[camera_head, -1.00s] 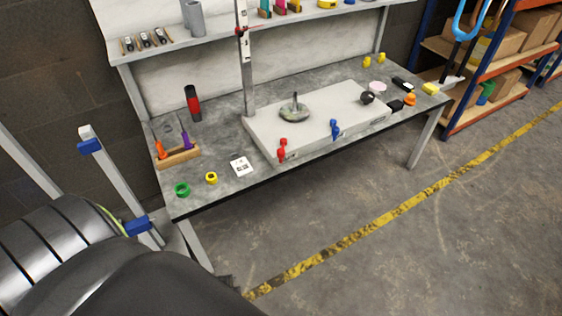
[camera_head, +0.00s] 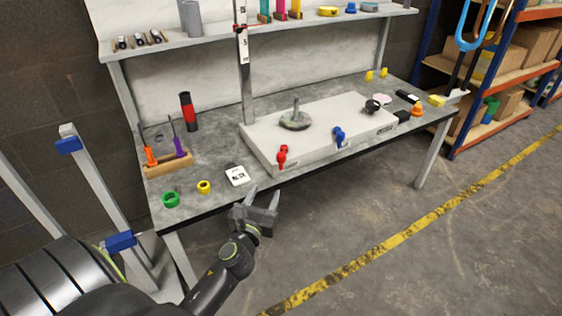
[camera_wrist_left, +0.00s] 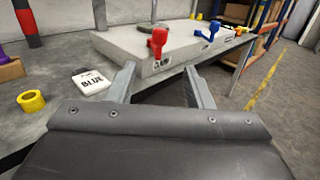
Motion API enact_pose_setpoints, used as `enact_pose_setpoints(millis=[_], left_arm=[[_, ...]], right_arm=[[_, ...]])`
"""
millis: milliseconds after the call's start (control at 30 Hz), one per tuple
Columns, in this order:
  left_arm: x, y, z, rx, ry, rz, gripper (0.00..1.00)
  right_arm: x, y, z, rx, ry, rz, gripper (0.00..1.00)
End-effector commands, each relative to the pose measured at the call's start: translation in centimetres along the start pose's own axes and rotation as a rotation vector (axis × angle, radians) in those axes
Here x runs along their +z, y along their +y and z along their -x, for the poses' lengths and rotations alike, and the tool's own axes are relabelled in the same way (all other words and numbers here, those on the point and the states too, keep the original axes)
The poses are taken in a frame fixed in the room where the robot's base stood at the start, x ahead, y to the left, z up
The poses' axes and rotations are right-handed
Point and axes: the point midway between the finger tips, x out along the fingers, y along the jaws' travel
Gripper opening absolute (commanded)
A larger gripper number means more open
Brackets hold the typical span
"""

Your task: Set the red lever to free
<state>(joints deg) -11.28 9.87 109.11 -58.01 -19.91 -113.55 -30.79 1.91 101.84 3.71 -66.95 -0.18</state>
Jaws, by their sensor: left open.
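The red lever (camera_head: 282,156) is on the front face of a light grey block (camera_head: 330,118) on the workbench, near the block's left end. It stands upright and also shows in the left wrist view (camera_wrist_left: 157,42), beyond the fingertips. My left gripper (camera_head: 262,196) is open and empty. It is in front of the bench's front edge, below and left of the red lever, apart from it. Its two fingers (camera_wrist_left: 160,85) point toward the block in the wrist view. A small label below the red lever is too small to read. My right gripper is not in view.
A blue lever (camera_head: 339,137) is right of the red one on the same block. A white card (camera_head: 237,175), a yellow ring (camera_head: 204,187) and a green ring (camera_head: 171,200) lie left of the block. A wooden tool holder (camera_head: 168,166) stands behind them. Floor before the bench is clear.

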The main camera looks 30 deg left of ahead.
Motion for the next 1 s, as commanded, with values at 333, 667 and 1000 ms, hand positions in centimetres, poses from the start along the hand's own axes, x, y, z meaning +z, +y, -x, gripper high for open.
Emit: enact_pose_setpoints(millis=[333,667,1000], left_arm=[[-0.1,0.0,-6.4,0.000,0.000,0.001,0.47],[-0.2,0.0,-12.8,0.000,0.001,0.003,0.47],[-0.2,0.0,-16.4,-0.001,0.003,0.005,0.47]], right_arm=[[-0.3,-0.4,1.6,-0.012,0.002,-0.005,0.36],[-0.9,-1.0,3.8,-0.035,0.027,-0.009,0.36],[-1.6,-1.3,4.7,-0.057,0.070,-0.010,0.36]])
